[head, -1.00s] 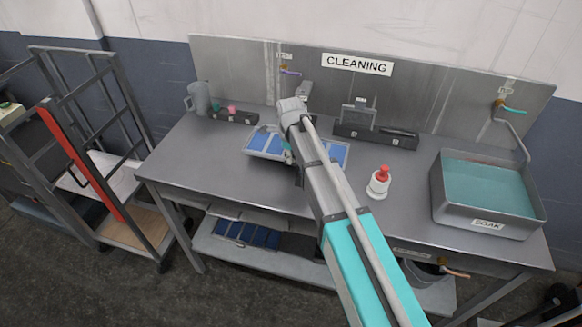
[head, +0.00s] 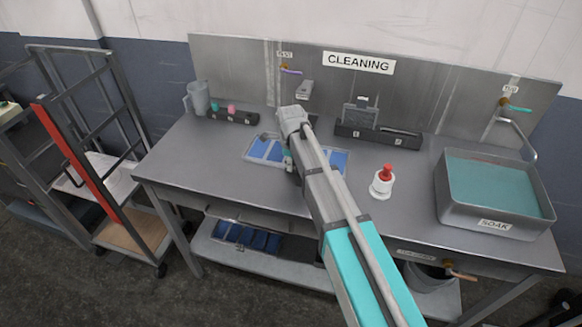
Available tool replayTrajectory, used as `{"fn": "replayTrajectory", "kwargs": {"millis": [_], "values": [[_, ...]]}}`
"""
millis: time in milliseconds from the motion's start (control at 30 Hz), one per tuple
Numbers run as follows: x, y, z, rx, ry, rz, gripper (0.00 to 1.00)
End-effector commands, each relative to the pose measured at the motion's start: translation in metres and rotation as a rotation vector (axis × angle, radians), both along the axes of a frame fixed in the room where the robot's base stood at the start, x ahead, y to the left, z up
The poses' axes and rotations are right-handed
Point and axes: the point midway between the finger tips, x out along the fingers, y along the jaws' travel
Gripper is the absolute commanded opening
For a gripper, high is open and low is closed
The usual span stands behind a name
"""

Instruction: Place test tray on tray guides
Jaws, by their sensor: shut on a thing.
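A grey tray with blue compartments (head: 262,149) is on or just above the steel table, left of centre; I cannot tell whether it touches the top. My arm crosses in front of it and hides its middle. My gripper (head: 290,160) is at the tray's middle, mostly hidden behind my arm, and is shut on the tray. A wheeled rack with a red upright (head: 75,158) stands left of the table; I cannot tell whether its side rails are the tray guides.
The steel table (head: 200,165) carries a soak basin (head: 495,195) at right, a red-topped white bottle (head: 382,182), a grey jug (head: 197,98) and dark holders (head: 378,135) at the back. Another blue tray (head: 245,236) lies on the lower shelf. The table's front left is clear.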

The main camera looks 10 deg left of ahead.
Motion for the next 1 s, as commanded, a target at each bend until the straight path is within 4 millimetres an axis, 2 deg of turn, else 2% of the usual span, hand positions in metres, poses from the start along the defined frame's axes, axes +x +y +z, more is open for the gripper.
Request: {"fn": "replayTrajectory", "kwargs": {"millis": [467, 500, 633, 667, 1000], "values": [[-0.0001, 0.0001, -0.0042, 0.000, 0.000, 0.000, 0.00], [-0.0001, 0.0001, -0.0029, 0.000, 0.000, 0.000, 0.30], [-0.0001, 0.0002, -0.0027, 0.000, 0.000, 0.000, 0.54], [-0.0001, 0.0002, -0.0027, 0.000, 0.000, 0.000, 0.57], [-0.0001, 0.0001, -0.0026, 0.000, 0.000, 0.000, 0.57]]}}
